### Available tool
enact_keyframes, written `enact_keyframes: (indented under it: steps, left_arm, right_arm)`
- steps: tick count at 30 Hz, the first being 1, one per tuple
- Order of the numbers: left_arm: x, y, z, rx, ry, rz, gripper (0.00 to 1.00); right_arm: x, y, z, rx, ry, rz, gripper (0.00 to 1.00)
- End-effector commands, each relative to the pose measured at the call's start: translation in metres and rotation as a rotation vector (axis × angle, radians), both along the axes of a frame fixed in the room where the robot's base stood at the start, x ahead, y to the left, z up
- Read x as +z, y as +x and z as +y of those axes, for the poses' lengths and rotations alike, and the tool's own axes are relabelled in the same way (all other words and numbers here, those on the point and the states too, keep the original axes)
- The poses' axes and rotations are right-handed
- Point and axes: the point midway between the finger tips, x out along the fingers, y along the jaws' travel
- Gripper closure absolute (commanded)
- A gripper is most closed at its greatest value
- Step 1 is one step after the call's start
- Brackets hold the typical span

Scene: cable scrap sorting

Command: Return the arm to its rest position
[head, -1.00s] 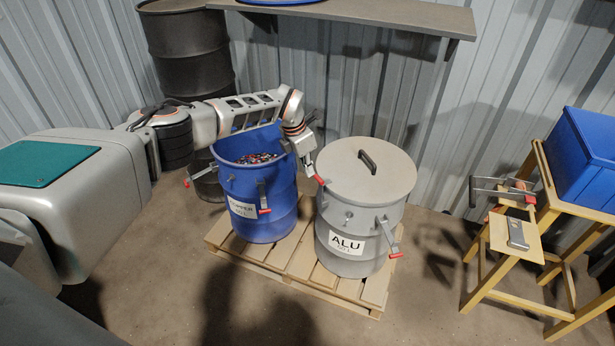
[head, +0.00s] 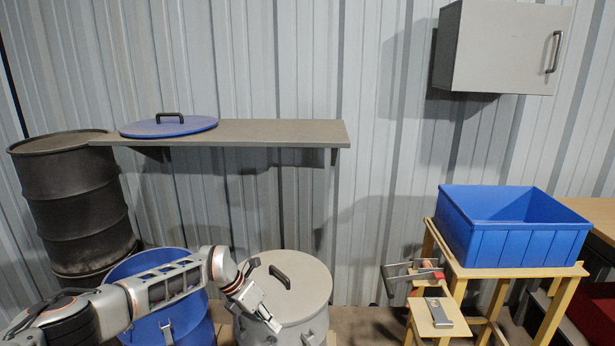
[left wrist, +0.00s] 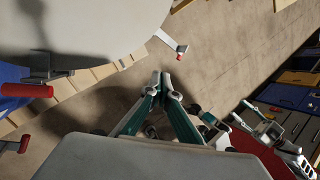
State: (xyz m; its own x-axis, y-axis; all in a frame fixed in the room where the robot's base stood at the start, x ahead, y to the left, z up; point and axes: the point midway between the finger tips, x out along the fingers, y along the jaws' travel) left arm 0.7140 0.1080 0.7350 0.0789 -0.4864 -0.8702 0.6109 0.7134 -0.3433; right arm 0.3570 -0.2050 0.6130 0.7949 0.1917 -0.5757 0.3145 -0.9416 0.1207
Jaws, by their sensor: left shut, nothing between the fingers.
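My left arm reaches in from the lower left in the head view, across the open blue drum (head: 146,262). My left gripper (head: 272,322) is shut and empty. In the head view it overlaps the left front edge of the grey lid (head: 308,278) on the grey drum; I cannot tell whether it touches. In the left wrist view its closed fingertips (left wrist: 165,82) hang over bare floor, with the grey lid (left wrist: 95,20) at the upper left. My right gripper is not in view.
A blue lid (head: 169,127) lies on the wall shelf (head: 270,133). A black drum (head: 75,195) stands at left. A blue bin (head: 515,245) sits on a wooden stand at right, beside a hand tool (head: 412,272). A grey cabinet (head: 505,45) hangs above.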

Motion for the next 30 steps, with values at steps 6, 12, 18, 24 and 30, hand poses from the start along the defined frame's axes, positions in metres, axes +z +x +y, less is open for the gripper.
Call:
enact_keyframes:
  steps: [6, 12, 18, 24, 30]
  left_arm:
    - [-0.032, -0.087, -0.126, 0.088, -0.392, 0.151, 1.0]
    - [-0.014, -0.145, -0.202, 0.303, -0.761, 0.325, 1.0]
    - [0.011, -0.171, -0.219, 0.615, -1.072, 0.519, 1.0]
    - [0.015, -0.181, -0.186, 0.996, -1.308, 0.715, 1.0]
    - [-0.011, -0.198, -0.116, 1.426, -1.465, 0.898, 1.0]
  right_arm:
    - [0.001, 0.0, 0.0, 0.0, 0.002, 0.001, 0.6]
    - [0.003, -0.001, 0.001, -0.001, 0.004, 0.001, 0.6]
    - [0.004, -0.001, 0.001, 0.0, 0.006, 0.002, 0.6]
    - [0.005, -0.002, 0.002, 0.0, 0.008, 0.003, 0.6]
    - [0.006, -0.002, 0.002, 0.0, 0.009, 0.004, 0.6]
